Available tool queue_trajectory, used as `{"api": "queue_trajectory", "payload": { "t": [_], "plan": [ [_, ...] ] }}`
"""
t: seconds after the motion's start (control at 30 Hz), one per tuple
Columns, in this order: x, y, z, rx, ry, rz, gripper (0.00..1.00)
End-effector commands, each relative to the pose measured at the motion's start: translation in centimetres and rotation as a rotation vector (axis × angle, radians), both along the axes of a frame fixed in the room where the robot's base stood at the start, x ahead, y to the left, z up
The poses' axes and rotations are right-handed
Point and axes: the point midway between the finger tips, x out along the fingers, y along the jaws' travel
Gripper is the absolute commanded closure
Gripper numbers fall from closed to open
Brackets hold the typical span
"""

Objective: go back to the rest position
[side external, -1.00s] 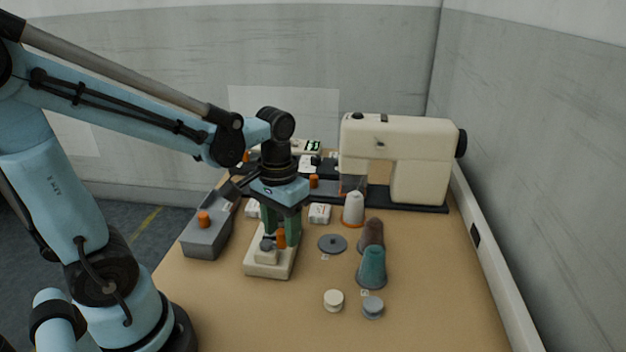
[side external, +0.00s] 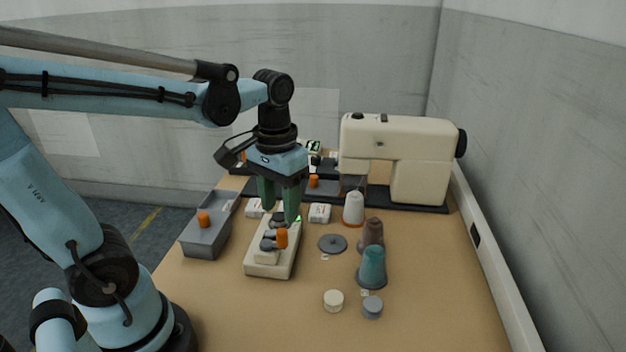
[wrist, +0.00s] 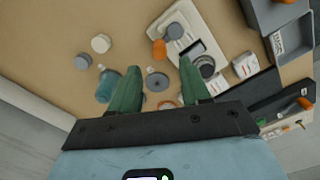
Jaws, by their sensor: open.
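My gripper (side external: 279,207) is open, its two green fingers pointing down above the far part of a cream device (side external: 270,265) that carries an orange knob (side external: 281,238). In the wrist view my gripper (wrist: 157,75) shows its fingers spread, with nothing held between them. The cream device (wrist: 181,28) lies beyond the fingertips in that view. In the side view the fingers hide part of what stands behind them.
A cream sewing machine (side external: 400,140) stands at the back right. A grey bin (side external: 205,240) with an orange knob is at left. Teal (side external: 372,265) and brown (side external: 371,232) cones, a white cone (side external: 353,207) and small spools stand right.

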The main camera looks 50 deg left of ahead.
Motion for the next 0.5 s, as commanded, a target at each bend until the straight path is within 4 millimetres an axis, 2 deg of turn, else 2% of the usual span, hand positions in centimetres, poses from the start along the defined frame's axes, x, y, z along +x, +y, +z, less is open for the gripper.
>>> {"api": "queue_trajectory", "payload": {
  "t": [0.27,0.5],
  "plan": [
    [-0.1,-0.4,-0.2,0.007,-0.068,-0.03,0.53],
    [0.4,-1.8,-0.6,0.044,-0.37,-0.157,0.53]
  ]
}}
